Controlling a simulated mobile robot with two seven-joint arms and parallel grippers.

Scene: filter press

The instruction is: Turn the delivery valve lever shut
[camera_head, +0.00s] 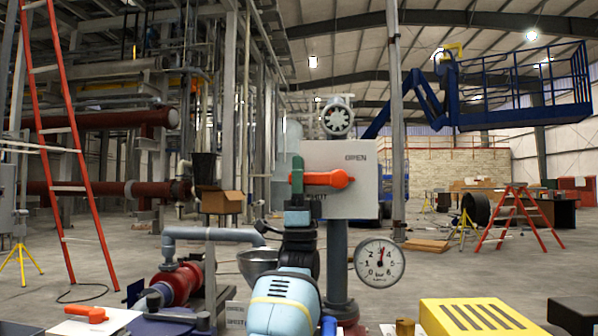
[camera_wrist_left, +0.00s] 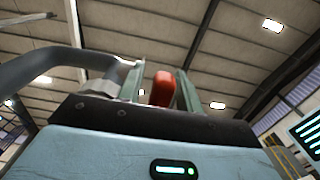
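The orange delivery valve lever (camera_head: 328,179) lies roughly level in front of a pale plate (camera_head: 358,200), its free end pointing left. The plate reads OPEN at the top; a second label low on its left is partly hidden by my gripper. My left gripper (camera_head: 297,178) is at the lever's free end, its green finger covering part of it. In the left wrist view the red-orange lever (camera_wrist_left: 162,90) stands between the two fingers of my left gripper (camera_wrist_left: 160,88), with a visible gap on its left side. My right gripper is not in view.
A pressure gauge (camera_head: 380,263) sits right of the valve post (camera_head: 337,258). A yellow slotted box (camera_head: 472,317) is at the lower right. Another orange lever (camera_head: 86,313) is at the lower left. A grey pipe (camera_head: 212,234) and metal bowl (camera_head: 257,264) are left of my arm.

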